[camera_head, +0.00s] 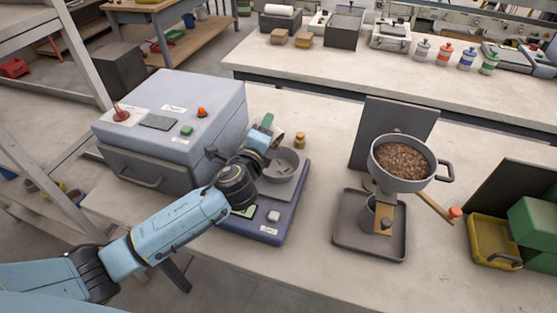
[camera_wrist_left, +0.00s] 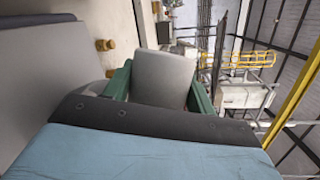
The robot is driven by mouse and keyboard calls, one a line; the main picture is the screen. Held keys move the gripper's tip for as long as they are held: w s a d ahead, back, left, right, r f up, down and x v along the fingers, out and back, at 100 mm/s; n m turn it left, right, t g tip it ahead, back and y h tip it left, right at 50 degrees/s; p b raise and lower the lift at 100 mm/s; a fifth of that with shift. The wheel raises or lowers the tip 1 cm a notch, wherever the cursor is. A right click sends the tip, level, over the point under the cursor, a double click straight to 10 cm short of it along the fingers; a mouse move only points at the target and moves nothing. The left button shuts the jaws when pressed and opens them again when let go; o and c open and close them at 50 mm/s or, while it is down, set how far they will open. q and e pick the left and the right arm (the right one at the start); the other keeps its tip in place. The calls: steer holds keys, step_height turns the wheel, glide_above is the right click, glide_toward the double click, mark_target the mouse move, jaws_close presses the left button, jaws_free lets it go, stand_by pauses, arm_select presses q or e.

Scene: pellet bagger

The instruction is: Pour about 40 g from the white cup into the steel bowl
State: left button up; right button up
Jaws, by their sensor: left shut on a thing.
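The white cup (camera_wrist_left: 165,78), pale grey here, sits between the two green fingers of my left gripper (camera_head: 271,132), which is shut on it. In the head view the cup is mostly hidden by the gripper, beside and above the far rim of the steel bowl (camera_head: 294,158). The cup looks tilted, but its mouth and contents are not clear. The bowl stands on the blue scale (camera_head: 262,231). A small patch shows inside the bowl, too small to identify. My right gripper is not in view.
A large grey-blue machine (camera_head: 205,100) stands left of the scale. A brass weight (camera_head: 300,140) is behind the bowl. To the right are a hopper of brown pellets (camera_head: 403,160) on a stand, a grey tray (camera_head: 345,240) and a yellow bin (camera_head: 490,232). Bench between scale and tray is clear.

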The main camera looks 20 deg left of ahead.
arm_select(q)
steer(key=shift+s+d+r+m+t+b, duration=0.15)
steer(key=shift+d+r+m+t+b, duration=0.25)
steer(key=shift+m, duration=0.5)
stand_by(2.4)
